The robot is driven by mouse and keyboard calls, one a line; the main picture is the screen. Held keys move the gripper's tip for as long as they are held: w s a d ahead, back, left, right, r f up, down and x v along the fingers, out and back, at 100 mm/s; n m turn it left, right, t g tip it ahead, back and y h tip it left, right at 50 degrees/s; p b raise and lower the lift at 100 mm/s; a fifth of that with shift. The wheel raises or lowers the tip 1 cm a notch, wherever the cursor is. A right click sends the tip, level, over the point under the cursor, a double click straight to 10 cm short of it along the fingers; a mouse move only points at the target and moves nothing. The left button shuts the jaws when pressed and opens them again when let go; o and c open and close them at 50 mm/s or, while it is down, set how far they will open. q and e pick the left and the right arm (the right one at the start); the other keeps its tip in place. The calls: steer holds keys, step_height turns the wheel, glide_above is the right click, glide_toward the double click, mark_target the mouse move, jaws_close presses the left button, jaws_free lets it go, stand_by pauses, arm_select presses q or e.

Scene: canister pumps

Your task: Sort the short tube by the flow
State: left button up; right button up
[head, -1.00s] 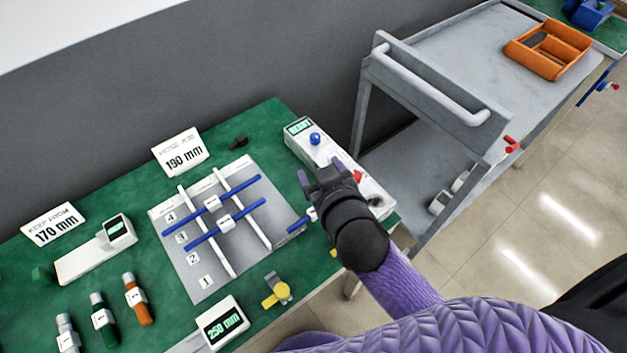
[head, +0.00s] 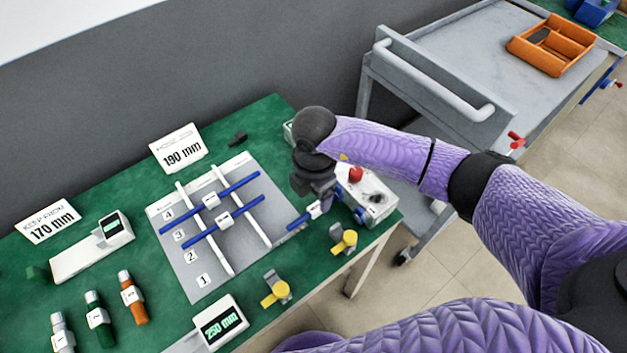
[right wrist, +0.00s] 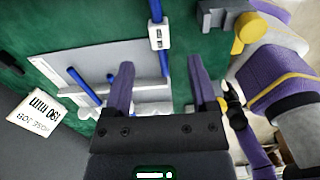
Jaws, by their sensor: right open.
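A short blue tube with a white tag (head: 298,222) lies on the green table just right of the grey rack board. My right gripper (head: 318,196) points down above its tagged part. In the right wrist view the open purple fingers (right wrist: 158,64) stand to either side of the line of a blue tube with a white tag (right wrist: 158,36); contact cannot be told. Two other tagged blue tubes (head: 237,185) lie across white rails on the board (head: 200,283). The grey tester with a red button (head: 376,203) is partly hidden behind my right arm. My left gripper is out of view.
Signs read 190 mm (head: 178,149) and 170 mm (head: 48,221). A 250 mm display (head: 221,323) stands at the front. Yellow-knobbed valves (head: 344,240) sit near the table edge. Several coloured canisters (head: 132,298) stand left. A grey cart (head: 455,60) holds an orange tray (head: 551,44).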

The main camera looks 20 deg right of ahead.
mark_target(313, 209)
step_height(313, 209, down, 6)
steer(key=shift+r+b, duration=0.15)
steer(key=shift+b, duration=0.7)
jaws_close()
steer(key=shift+a, duration=0.2)
steer(key=shift+s+a+p, duration=0.2)
steer(key=shift+s+a, duration=0.05)
steer(key=shift+a, duration=0.35)
steer(key=shift+s+a+p, duration=0.2)
steer(key=shift+s+a, duration=0.05)
steer(key=shift+a, duration=0.35)
steer(key=shift+r, duration=0.1)
